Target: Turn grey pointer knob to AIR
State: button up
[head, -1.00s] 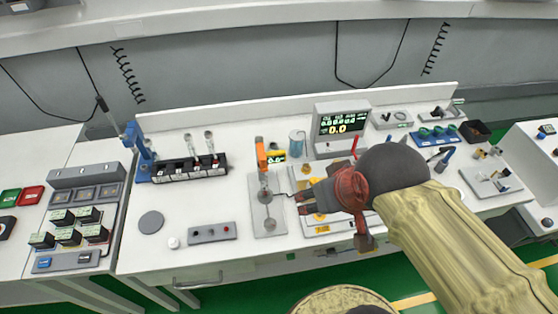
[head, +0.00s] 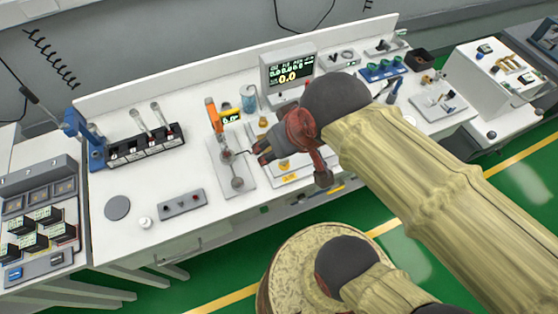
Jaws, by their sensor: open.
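My gripper (head: 262,153) is open and reaches left over the middle of the white bench. Its dark fingers and reddish body hang above a pale panel (head: 290,179) with yellow parts, and cover much of it. I cannot make out a grey pointer knob or an AIR mark; either may be hidden behind my gripper or too small to tell. Left of the fingertips is a grey plate (head: 240,193) with an orange upright (head: 213,118) and a round grey part. I see nothing held between the fingers.
A monitor (head: 288,75) stands behind my gripper. A black block with tubes (head: 145,147) and a grey button box (head: 183,203) are to the left. Blue fittings (head: 380,68) are at the back right.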

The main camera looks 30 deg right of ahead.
aim_at(302, 198)
jog(key=k+l+z, duration=0.25)
jog(key=l, duration=0.15)
jog(key=k+j+z, duration=0.6)
jog(key=k+j, duration=0.15)
